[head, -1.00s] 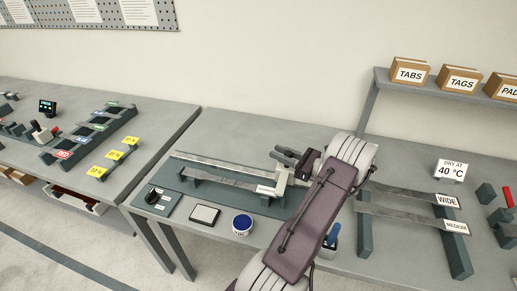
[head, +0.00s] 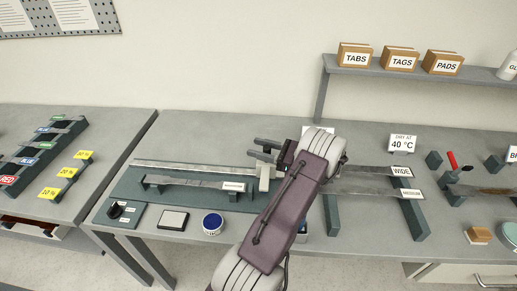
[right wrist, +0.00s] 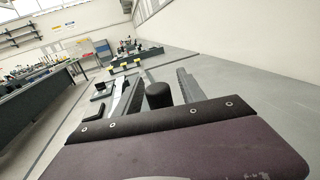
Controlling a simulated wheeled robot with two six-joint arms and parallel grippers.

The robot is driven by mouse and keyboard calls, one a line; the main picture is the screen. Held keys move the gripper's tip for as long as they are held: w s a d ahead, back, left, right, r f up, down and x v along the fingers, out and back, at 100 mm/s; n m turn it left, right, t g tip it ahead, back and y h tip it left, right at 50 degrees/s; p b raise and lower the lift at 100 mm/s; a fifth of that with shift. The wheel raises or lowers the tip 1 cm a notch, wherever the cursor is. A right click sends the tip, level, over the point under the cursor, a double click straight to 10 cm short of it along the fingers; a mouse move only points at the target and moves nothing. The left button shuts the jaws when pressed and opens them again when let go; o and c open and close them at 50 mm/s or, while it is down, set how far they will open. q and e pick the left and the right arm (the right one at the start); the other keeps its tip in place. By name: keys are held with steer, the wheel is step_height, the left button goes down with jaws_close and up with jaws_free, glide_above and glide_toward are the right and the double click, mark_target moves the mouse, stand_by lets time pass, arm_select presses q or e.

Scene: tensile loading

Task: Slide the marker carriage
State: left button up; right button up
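The marker carriage (head: 265,173) is a pale block at the right end of a long metal rail (head: 195,167) on the dark green board. My right gripper (head: 266,149) is just behind and above the carriage, its two dark fingers pointing left with a gap between them. In the right wrist view a black round knob (right wrist: 158,95) stands between the grey fingers (right wrist: 160,88); contact cannot be told. My right forearm hides the area right of the carriage. My left gripper is not in view.
A metal strip (head: 195,182) rests on supports in front of the rail. A black dial (head: 115,210), a framed pad (head: 173,220) and a blue-topped tin (head: 213,223) sit near the front edge. Labelled strips (head: 375,192) lie on a rack at right.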

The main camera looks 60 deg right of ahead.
steer(key=shift+s, duration=0.1)
steer(key=s+d+b, duration=0.1)
steer(key=s, duration=0.7)
steer(key=shift+s, duration=0.4)
